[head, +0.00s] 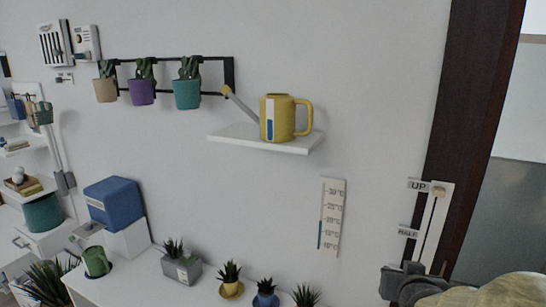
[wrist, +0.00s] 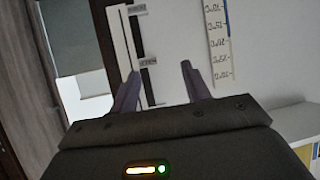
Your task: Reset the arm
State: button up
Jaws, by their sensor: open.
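My gripper (head: 400,272) shows at the lower right of the head view, below the visible end of a white wall slider panel (head: 443,215). In the wrist view my gripper (wrist: 160,78) has its two fingers well apart, with nothing between them. The fingers point toward the wall, where the slider panel (wrist: 126,45) and a thermometer strip (wrist: 217,45) show. The slider's light brown knob (head: 438,191) stands near the top, beside the "UP" label (head: 418,185). I cannot tell the exact gap between my gripper and the wall.
A dark door frame (head: 467,110) is right of the panel. A wall shelf (head: 235,135) holds a yellow watering can (head: 278,118). The wall around the thermometer (head: 331,215) is clear.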

jog(key=s+a+f+n+g+y, duration=0.3)
jog(key=s+a+f+g, duration=0.6)
jog(key=a+f, duration=0.3)
jog(key=shift+s+a+f+y, duration=0.2)
jog(key=shift+a+f+y, duration=0.15)
jog(key=shift+f, duration=0.5)
